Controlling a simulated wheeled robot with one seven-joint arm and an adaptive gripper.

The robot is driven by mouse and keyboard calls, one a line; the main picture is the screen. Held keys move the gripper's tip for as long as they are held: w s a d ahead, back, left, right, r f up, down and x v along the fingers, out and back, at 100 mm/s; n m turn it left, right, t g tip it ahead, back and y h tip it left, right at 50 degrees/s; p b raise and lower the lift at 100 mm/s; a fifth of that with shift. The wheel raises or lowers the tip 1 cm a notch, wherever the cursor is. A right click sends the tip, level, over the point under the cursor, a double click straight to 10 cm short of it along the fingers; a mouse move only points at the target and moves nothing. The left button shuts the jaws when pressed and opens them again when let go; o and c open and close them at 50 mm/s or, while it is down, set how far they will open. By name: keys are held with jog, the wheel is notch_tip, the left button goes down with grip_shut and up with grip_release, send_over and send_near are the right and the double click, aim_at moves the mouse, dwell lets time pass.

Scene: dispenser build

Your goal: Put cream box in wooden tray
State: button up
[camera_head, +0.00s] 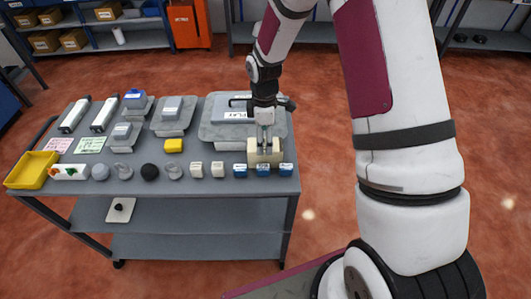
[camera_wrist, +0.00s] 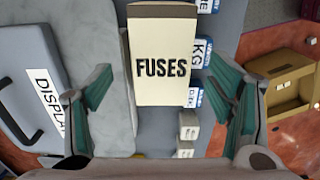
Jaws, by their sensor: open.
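The cream box (camera_wrist: 160,68), labelled FUSES, stands on the grey cart near its right front. In the head view the cream box (camera_head: 264,158) is below my gripper (camera_head: 265,143), partly covered by the fingers. In the wrist view my gripper (camera_wrist: 163,92) is open, one finger to each side of the box with a gap on both sides. A brown open-topped box (camera_wrist: 288,82), perhaps the wooden tray, shows at the right of the wrist view. I cannot make it out in the head view.
Blue-and-white boxes (camera_head: 263,170) and small white boxes (camera_head: 218,169) stand close along the cart's front edge. A grey DISPLAY case (camera_head: 235,112) lies behind the cream box. A yellow tray (camera_head: 31,171) and several small parts occupy the left.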

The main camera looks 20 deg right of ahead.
aim_at(265, 144)
jog(key=shift+s+d+f+p, duration=0.1)
jog(key=shift+f+p, duration=0.4)
jog(key=shift+f, duration=1.75)
jog(key=shift+c, duration=0.6)
jog(key=c, duration=1.4)
jog(key=shift+c, duration=0.2)
jog(key=shift+r, duration=0.15)
notch_tip(265, 144, up, 10)
jog(key=shift+f+b, duration=0.15)
jog(key=shift+b, duration=0.65)
